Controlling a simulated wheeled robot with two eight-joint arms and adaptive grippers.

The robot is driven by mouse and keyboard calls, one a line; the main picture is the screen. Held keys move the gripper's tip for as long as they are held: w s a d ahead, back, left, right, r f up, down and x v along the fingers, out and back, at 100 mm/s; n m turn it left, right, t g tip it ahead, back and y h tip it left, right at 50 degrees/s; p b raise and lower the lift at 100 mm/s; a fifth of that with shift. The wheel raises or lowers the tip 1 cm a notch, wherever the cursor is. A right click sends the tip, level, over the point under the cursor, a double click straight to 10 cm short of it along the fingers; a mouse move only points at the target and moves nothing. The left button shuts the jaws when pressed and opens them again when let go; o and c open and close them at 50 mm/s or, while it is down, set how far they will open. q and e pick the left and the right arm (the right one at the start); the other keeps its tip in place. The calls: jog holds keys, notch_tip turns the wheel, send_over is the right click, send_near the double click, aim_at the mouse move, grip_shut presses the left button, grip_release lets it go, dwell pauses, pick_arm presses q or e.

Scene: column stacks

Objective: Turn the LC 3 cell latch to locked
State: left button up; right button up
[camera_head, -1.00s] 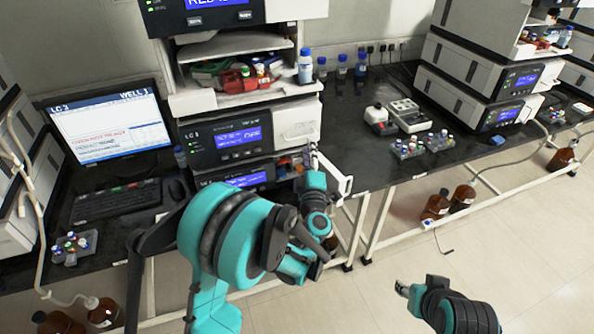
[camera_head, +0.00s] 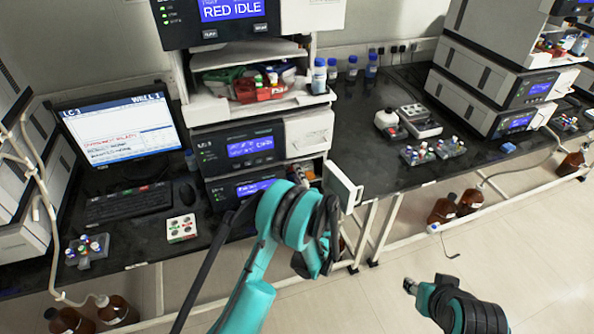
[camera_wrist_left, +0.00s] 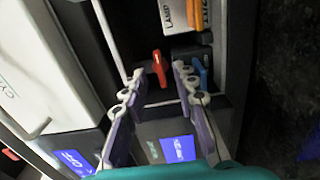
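The LC 3 stack (camera_head: 243,150) stands at the centre left in the head view, its small white door (camera_head: 343,187) swung open at the right. In the left wrist view a red lever (camera_wrist_left: 158,68), which looks like the cell latch, stands in the open compartment. My left gripper (camera_wrist_left: 157,80) is open, with its fingertips on either side of the red lever's lower end; I cannot tell whether they touch it. In the head view my own left arm hides this gripper and the latch. My right gripper (camera_head: 411,286) is low at the right, away from the bench; its finger opening is unclear.
Orange and white parts (camera_wrist_left: 199,15) and a blue part (camera_wrist_left: 199,70) sit close to the lever. Vial racks (camera_head: 418,155) stand on the bench to the right.

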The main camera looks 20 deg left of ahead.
pick_arm(q)
jog(key=shift+w+a, duration=0.4)
jog(key=shift+w, duration=0.15)
grip_shut()
